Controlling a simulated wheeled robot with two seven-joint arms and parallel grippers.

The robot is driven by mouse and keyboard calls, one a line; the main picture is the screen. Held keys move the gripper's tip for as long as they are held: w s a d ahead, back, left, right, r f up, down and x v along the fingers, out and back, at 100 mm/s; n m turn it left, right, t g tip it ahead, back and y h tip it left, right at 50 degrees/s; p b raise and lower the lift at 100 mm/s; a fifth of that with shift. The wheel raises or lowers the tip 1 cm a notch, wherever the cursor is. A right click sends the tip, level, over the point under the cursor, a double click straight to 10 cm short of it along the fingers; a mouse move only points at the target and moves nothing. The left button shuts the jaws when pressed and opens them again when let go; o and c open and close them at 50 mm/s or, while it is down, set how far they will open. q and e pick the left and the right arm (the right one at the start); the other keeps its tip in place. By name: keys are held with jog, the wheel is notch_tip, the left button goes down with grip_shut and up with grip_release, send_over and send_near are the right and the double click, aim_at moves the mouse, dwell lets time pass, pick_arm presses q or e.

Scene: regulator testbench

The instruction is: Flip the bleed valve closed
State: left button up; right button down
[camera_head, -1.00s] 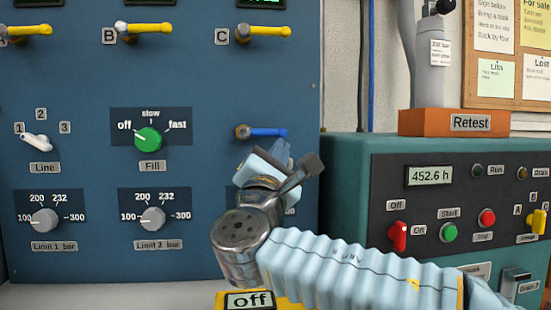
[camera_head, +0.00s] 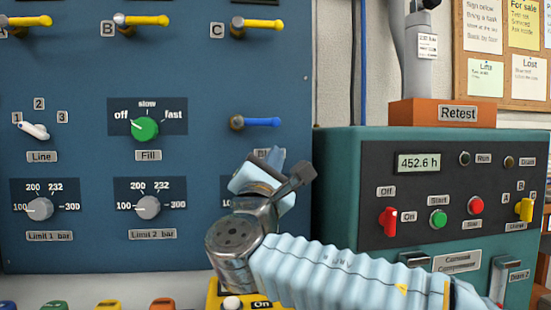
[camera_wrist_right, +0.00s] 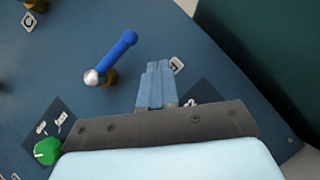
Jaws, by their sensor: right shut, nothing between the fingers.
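The bleed valve's blue lever (camera_head: 258,121) is on the blue panel below handle C and points right, about level, in the head view. It also shows in the right wrist view (camera_wrist_right: 116,52), left of the fingers, with a silver ball at its pivot. My right gripper (camera_head: 275,156) is shut and empty, below the lever and apart from it. Its closed fingertips show in the wrist view (camera_wrist_right: 158,66). The label under the lever is mostly hidden by my right gripper. My left gripper is not in view.
The green Fill knob (camera_head: 147,129) is left of the lever; yellow handle C (camera_head: 258,24) is above it. A teal compressor cabinet (camera_head: 335,185) stands to the right, with an orange Retest block (camera_head: 445,112) on top. A yellow box (camera_head: 262,303) is below my arm.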

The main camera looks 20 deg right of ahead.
jog(key=s+a+f, duration=0.2)
jog(key=s+f, duration=0.4)
jog(key=s, duration=0.2)
jog(key=shift+a+b, duration=0.15)
jog(key=shift+b, duration=0.15)
